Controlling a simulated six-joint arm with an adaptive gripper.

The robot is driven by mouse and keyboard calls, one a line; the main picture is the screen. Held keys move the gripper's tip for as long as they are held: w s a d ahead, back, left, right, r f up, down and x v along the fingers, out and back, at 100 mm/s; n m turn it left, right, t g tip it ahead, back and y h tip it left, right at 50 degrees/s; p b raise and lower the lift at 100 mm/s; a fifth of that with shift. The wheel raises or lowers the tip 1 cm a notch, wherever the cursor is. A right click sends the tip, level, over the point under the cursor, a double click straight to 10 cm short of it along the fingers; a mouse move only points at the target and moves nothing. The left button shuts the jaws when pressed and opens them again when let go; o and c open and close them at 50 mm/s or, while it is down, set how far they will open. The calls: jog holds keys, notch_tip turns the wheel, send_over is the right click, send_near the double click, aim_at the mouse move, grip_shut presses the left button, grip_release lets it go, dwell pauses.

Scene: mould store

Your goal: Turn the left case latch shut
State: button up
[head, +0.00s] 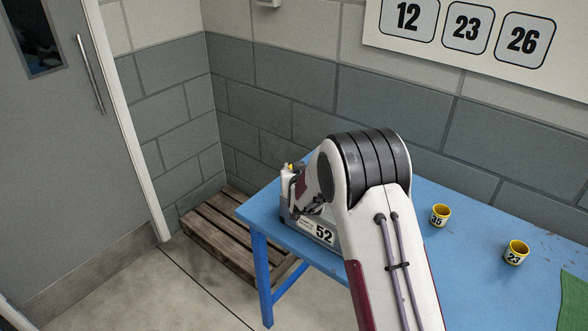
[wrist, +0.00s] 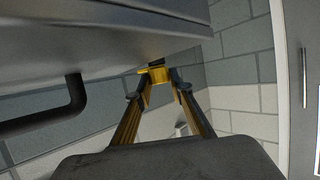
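The case (head: 306,228), grey with a white label reading 52, stands at the left end of the blue table in the head view. My arm hides much of it. In the wrist view the grey case body (wrist: 90,40) fills the upper left, with a dark handle (wrist: 76,100) below it. A small yellow piece, which looks like a latch, shows at my gripper's (wrist: 160,78) fingertips. The fingers reach up to it, just below the case. I cannot tell whether they grip it or only stand around it. In the head view a yellow bit (head: 291,167) shows above the case; its nature is unclear.
On the blue table (head: 455,262), two yellow cups, marked 35 (head: 440,215) and 23 (head: 515,252), stand to the right of my arm. A green mat (head: 574,300) lies at the right edge. A wooden pallet (head: 222,232) lies on the floor behind the table's left end.

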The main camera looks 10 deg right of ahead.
grip_shut()
jog(key=shift+w+a+m+g+h, duration=0.15)
jog(key=shift+m+g+h, duration=0.1)
jog(key=shift+m+h, duration=0.75)
jog(key=shift+s+a+m+g+h, duration=0.1)
jog(key=shift+m+g+h, duration=0.1)
jog(key=shift+m+h, duration=0.75)
jog(key=shift+w+a+m+g+h, duration=0.15)
jog(key=shift+m+g+h, duration=0.1)
jog(key=shift+m+h, duration=0.7)
jog(key=shift+a+m+g+h, duration=0.1)
jog(key=shift+m+g+h, duration=1)
jog(key=shift+m+h, duration=0.45)
jog(key=shift+w+r+m+g+h, duration=0.1)
jog(key=shift+m+g+h, duration=0.65)
jog(key=shift+m+g, duration=0.1)
jog(key=shift+w+r+m+g+h, duration=0.1)
jog(key=shift+m+g+h, duration=0.6)
jog(key=shift+m+g, duration=0.15)
jog(key=o, duration=0.6)
grip_release()
jog(key=shift+o, duration=0.8)
jog(key=shift+a+f, duration=0.1)
jog(key=shift+s+a, duration=0.1)
jog(key=shift+a, duration=0.1)
